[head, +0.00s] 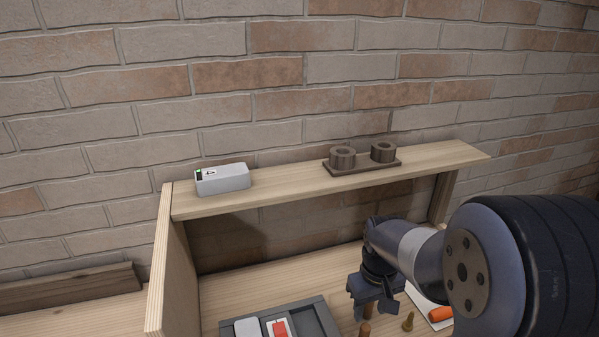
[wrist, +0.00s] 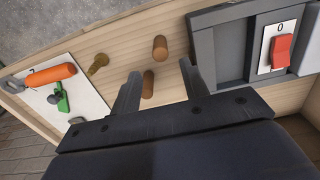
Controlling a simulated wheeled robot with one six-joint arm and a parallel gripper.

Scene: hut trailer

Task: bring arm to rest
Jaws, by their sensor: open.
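My arm reaches in from the right in the head view, with my gripper (head: 375,308) pointing down over the wooden bench. In the wrist view my gripper (wrist: 160,75) has its two dark fingers spread apart, with nothing clamped between them. Two brown wooden pegs stand near the fingers, one (wrist: 160,48) beyond the tips and one (wrist: 148,84) showing in the gap between them. Whether a finger touches a peg cannot be told.
A grey panel (head: 313,317) with a red switch (wrist: 281,52) lies beside the gripper. A brass piece (head: 408,321) and an orange-handled tool (head: 440,314) lie on the other side. A shelf (head: 285,184) above carries a white box (head: 222,180) and a brown two-ring holder (head: 362,168).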

